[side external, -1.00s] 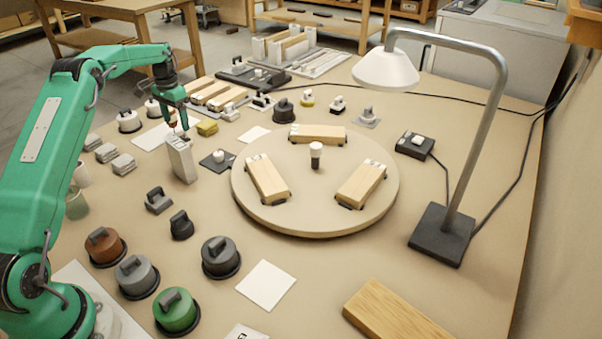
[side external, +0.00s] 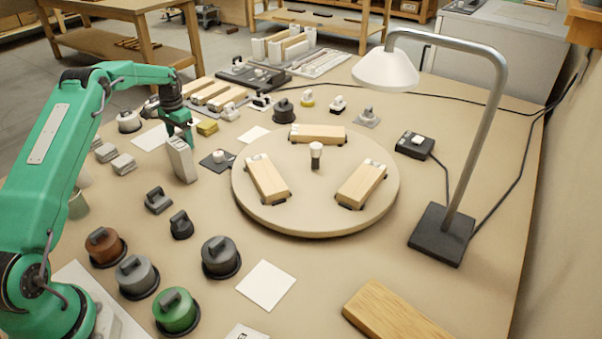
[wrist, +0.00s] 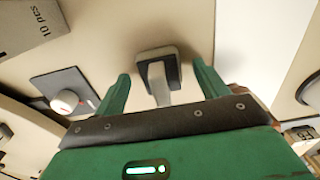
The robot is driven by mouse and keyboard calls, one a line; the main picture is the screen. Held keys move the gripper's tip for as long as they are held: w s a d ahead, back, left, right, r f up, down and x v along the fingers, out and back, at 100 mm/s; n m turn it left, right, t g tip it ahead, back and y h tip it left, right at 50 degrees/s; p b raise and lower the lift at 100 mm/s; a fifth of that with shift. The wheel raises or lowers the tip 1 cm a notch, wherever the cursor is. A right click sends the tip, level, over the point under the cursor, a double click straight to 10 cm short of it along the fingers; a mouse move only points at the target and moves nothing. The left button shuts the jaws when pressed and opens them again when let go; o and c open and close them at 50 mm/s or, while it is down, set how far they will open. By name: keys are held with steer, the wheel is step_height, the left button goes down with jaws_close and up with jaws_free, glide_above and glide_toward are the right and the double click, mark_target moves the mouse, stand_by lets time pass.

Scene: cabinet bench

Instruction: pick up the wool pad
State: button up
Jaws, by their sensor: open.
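In the wrist view a small dark-grey pad with a pale upright grip (wrist: 158,82) stands on the bench; I take it to be the wool pad. My gripper (wrist: 161,70) is open, with one green finger on each side of the grip and visible gaps between. In the side external view my gripper (side external: 184,139) is low over the bench, just behind a pale upright box (side external: 180,160). The box and the fingers hide the pad there. Contact between fingers and pad does not show.
The pale box, marked "10 pcs" in the wrist view (wrist: 30,28), stands close by. A dark plate with a white knob (side external: 217,161) lies right of it. A yellow block (side external: 207,127) and a white sheet (side external: 149,138) are near. A round turntable (side external: 315,212) is further right.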

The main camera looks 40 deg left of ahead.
mark_target(179, 132)
steer(key=shift+f, duration=0.1)
stand_by(0.4)
steer(key=c, duration=1.1)
steer(key=shift+r, duration=0.2)
steer(key=shift+r, duration=0.55)
step_height(179, 132, up, 3)
steer(key=shift+d, duration=0.1)
steer(key=d+r, duration=0.2)
steer(key=d, duration=0.1)
steer(key=d+r, duration=0.2)
steer(key=d, duration=0.2)
steer(key=d+r, duration=0.2)
steer(key=d, duration=0.2)
steer(key=shift+d+r, duration=0.25)
steer(key=shift+r, duration=0.05)
